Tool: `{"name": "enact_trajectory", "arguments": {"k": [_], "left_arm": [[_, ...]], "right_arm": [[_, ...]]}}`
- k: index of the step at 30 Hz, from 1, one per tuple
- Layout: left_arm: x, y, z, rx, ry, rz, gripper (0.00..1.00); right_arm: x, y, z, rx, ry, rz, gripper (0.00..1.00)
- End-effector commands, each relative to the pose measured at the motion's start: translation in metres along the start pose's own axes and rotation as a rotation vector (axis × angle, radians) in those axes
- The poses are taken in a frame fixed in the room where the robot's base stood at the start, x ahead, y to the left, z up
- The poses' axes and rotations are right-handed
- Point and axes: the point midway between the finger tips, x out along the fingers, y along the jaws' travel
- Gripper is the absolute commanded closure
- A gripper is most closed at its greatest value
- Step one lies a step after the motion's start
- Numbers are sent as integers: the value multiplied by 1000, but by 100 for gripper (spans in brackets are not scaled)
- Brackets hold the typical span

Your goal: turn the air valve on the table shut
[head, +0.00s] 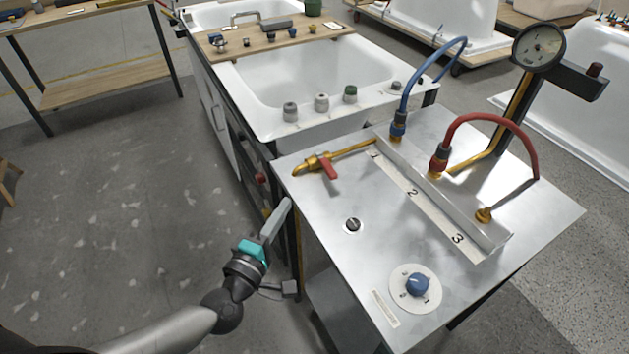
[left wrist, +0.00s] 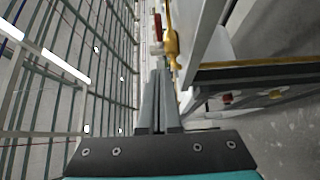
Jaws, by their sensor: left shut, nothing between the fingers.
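The air valve (head: 312,163) is a brass fitting with a red lever (head: 329,167), at the back left corner of the metal table (head: 340,255). Its lever appears to point across the brass pipe, toward the table's front. My left gripper (head: 282,211) is shut and empty, beside the table's left edge, in front of the valve and apart from it. In the left wrist view, the shut fingers (left wrist: 158,82) point toward the brass valve body (left wrist: 172,45) and the red lever (left wrist: 157,28) beyond them. My right gripper is not in view.
The table carries a blue dial knob (head: 417,284), a small black knob (head: 352,225), a numbered rail (head: 412,192), a blue hose (head: 407,88), a red hose (head: 499,119) and a gauge (head: 538,47). A white bathtub (head: 262,108) stands behind. The floor at left is clear.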

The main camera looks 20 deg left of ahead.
Motion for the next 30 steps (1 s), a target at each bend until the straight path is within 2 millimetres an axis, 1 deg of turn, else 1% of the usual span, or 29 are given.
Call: {"name": "enact_trajectory", "arguments": {"k": [1,3,14,15,21,25,30], "left_arm": [[9,0,0,-1,0,3,100],[21,1,0,-1,1,4,100],[78,0,0,-1,0,3,100],[82,0,6,-4,-1,2,100],[98,0,23,-1,-1,1,100],[103,0,28,-2,-1,0,100],[104,0,29,-1,-1,0,100]], "right_arm": [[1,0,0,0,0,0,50],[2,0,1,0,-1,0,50],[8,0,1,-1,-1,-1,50],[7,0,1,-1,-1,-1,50],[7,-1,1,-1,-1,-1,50],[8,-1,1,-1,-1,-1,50],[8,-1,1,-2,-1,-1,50]]}}
